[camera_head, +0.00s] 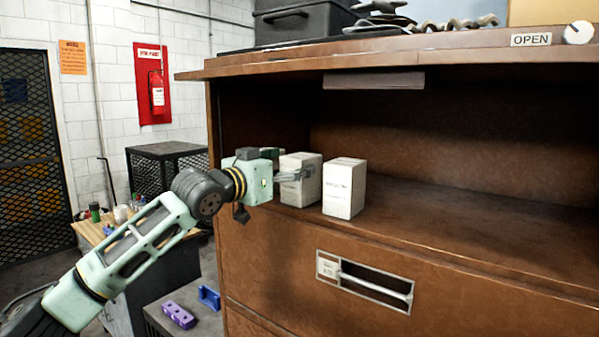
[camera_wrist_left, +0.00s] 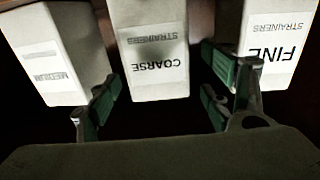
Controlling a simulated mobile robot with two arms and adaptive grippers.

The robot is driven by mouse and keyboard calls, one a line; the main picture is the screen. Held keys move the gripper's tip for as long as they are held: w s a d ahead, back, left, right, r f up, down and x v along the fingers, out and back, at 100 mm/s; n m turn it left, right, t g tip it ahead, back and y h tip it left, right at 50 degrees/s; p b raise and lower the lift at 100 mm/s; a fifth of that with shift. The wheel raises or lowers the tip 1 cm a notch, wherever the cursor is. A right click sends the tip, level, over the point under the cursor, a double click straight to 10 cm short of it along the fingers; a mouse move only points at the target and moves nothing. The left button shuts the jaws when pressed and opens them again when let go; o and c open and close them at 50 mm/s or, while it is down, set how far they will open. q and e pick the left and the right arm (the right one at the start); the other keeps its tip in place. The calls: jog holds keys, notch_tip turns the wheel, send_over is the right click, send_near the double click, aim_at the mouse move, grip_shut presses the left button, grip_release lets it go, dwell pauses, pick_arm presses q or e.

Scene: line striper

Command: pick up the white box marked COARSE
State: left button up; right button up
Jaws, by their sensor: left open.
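The white box marked COARSE (camera_wrist_left: 155,50) is in the middle of the left wrist view, its lettering upside down. My left gripper (camera_wrist_left: 160,82) is open, with one finger on each side of this box in the picture; whether they touch it I cannot tell. In the head view my left gripper (camera_head: 295,174) reaches the middle white box (camera_head: 303,191) on the cabinet shelf and covers part of it. A box marked MEDIUM (camera_wrist_left: 55,55) is at left and a box marked FINE (camera_wrist_left: 270,50) at right in the wrist view. My right gripper is out of view.
In the head view another white box (camera_head: 344,190) stands close to the right of the gripped area. The brown cabinet (camera_head: 450,240) has an overhanging top above the shelf. The shelf is clear further right. A black mesh cabinet (camera_head: 165,172) stands behind my arm.

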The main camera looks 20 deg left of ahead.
pick_arm(q)
jog(key=x, duration=0.1)
jog(key=p+x, duration=0.1)
jog(key=x, duration=0.2)
jog(key=shift+w+d+f, duration=0.3)
jog(key=shift+f, duration=0.05)
jog(key=shift+s+a, duration=0.15)
jog(key=c, duration=1.2)
jog(key=shift+c, duration=0.6)
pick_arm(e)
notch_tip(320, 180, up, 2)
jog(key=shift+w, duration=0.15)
pick_arm(q)
jog(key=shift+r, duration=0.1)
